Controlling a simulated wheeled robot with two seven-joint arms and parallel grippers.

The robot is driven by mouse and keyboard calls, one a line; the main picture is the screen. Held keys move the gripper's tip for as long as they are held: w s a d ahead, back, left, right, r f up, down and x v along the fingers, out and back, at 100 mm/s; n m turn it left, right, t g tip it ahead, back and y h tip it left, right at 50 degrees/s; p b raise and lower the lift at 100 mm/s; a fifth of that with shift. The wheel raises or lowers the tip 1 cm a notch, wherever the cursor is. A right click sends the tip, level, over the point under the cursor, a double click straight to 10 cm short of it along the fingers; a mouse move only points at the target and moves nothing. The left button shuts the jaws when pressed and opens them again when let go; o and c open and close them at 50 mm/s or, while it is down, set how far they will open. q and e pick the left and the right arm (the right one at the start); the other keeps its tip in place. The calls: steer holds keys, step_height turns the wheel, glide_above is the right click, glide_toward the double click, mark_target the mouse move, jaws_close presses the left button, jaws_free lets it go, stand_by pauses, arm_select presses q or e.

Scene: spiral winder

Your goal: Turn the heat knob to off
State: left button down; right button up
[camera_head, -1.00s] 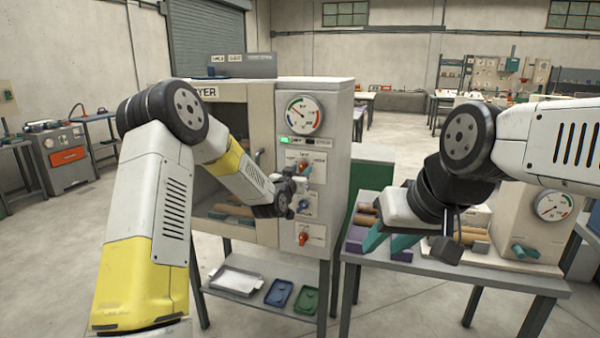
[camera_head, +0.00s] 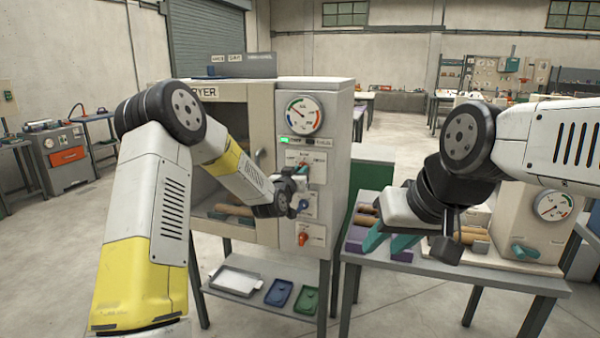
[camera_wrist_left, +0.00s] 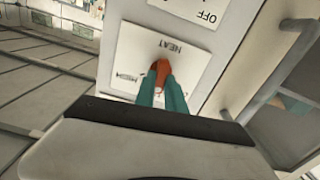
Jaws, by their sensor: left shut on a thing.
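The orange heat knob (camera_wrist_left: 161,69) sits on a white label plate (camera_wrist_left: 187,52) marked HEAT, upside down in the left wrist view. My left gripper (camera_wrist_left: 162,84) is shut on the knob, with its teal fingers on both sides. In the head view, my left gripper (camera_head: 302,171) is at the upper orange knob (camera_head: 304,163) on the dryer's front panel, partly hiding it. The knob's exact pointing is hard to tell. OFF is printed on the panel (camera_wrist_left: 209,16). My right gripper (camera_head: 388,243) is open and empty, over the right table.
The dryer (camera_head: 340,150) has a gauge (camera_head: 304,116), a green indicator (camera_head: 292,140), a blue button (camera_head: 303,204) and a lower orange knob (camera_head: 303,238). Its door handle (camera_head: 257,160) is left of the panel. A side table (camera_head: 430,265) stands right, holding rollers and another gauge unit (camera_head: 535,215).

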arm_select(q)
steer(key=n, duration=1)
steer(key=shift+w+a+f+n, duration=0.1)
steer(key=shift+a+f+n, duration=0.1)
steer(key=shift+n, duration=0.1)
stand_by(0.4)
steer(key=c, duration=1.4)
jaws_free()
steer(key=v, duration=0.8)
